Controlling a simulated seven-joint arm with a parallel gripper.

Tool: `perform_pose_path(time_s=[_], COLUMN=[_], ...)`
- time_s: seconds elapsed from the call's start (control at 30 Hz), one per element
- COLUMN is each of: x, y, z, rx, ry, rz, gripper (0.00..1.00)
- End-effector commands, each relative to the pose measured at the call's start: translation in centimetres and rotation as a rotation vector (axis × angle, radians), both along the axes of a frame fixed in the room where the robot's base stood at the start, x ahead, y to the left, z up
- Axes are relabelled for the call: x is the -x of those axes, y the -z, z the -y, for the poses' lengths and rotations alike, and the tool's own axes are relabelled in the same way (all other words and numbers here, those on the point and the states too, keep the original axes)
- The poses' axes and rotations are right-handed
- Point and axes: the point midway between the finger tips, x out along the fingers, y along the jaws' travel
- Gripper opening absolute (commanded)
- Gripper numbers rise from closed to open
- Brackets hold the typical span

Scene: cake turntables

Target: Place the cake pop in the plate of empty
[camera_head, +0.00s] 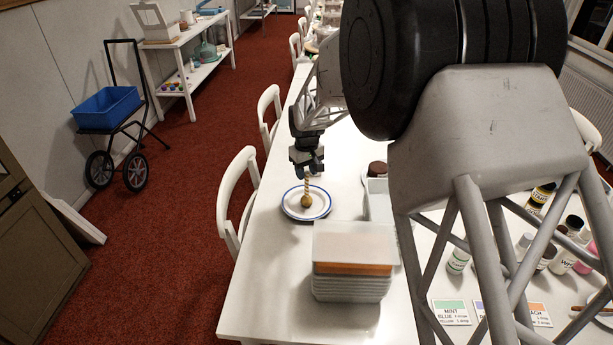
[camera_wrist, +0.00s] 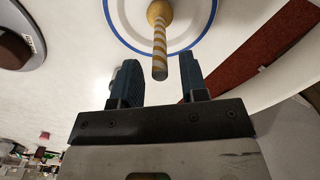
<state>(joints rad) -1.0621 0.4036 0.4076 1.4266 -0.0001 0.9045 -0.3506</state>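The cake pop (camera_head: 306,200) has a golden-brown ball and a striped stick that points up. Its ball is over the middle of the white, blue-rimmed plate (camera_head: 288,207) and appears to rest on it. In the wrist view, the cake pop's stick (camera_wrist: 160,48) ends between the fingertips, and the plate (camera_wrist: 118,18) lies behind it. My gripper (camera_head: 307,165) is directly above the plate, around the top of the stick. In the wrist view, my gripper (camera_wrist: 160,75) has its fingers apart, with a gap on both sides of the stick.
A stack of lidded containers (camera_head: 352,285) stands in front and right of the plate. A pale container (camera_head: 378,207) and a dark brown cake (camera_head: 377,168) are to the right. White chairs (camera_head: 238,190) line the table's left edge. Bottles (camera_head: 458,261) and colour cards (camera_head: 450,312) lie farther right.

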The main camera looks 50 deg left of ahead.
Motion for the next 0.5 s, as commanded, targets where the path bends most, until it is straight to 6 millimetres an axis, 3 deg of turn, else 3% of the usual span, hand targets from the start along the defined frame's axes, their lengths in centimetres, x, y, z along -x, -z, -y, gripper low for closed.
perform_pose_path(time_s=[0.5], x=[0.0], y=[-7.9], z=[0.0], rx=[-0.002], ry=[0.0], rz=[0.001], gripper=[0.4])
